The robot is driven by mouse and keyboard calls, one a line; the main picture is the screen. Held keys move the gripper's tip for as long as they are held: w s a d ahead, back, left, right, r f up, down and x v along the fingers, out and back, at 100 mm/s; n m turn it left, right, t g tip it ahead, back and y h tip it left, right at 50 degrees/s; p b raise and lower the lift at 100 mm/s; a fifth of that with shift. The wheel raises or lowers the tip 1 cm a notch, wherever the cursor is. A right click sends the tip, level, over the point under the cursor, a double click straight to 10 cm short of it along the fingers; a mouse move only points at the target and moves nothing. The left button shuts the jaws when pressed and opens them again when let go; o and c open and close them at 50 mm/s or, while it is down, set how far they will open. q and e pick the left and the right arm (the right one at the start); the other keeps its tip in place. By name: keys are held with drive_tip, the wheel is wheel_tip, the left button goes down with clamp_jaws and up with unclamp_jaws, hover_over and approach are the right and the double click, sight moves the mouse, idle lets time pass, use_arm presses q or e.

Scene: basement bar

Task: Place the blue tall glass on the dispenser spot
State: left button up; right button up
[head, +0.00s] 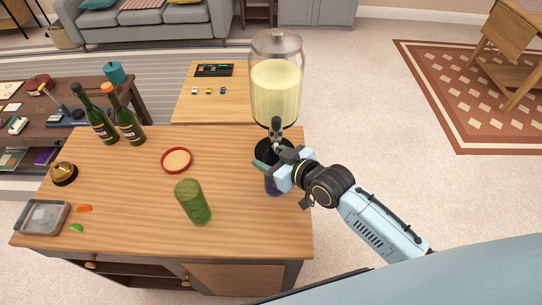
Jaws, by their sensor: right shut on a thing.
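The blue tall glass (271,187) shows as a small dark-blue piece just below my right gripper (270,166); most of it is hidden by the fingers. My right gripper is shut on it, over the counter's right side, in front of the drink dispenser (276,90). The dispenser is a clear jar of pale yellow liquid with a tap. The dispenser spot, a black round base (264,148), lies below the tap and is partly covered by my gripper. I cannot tell whether the glass touches the counter. My left gripper is not in view.
A green tall glass (193,202) stands on the wooden counter (130,215), left of my gripper. A red-rimmed round coaster (177,160), two bottles (115,118), a bell (64,173), a grey tray (41,217) and fruit slices (80,210) are farther left.

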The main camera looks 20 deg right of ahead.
drive_tip(key=o, duration=1.5)
drive_tip(key=shift+f, duration=0.15)
drive_tip(key=shift+c, duration=0.2)
drive_tip(key=shift+r, duration=0.2)
drive_tip(key=v, duration=1.2)
drive_tip(key=shift+p, duration=0.4)
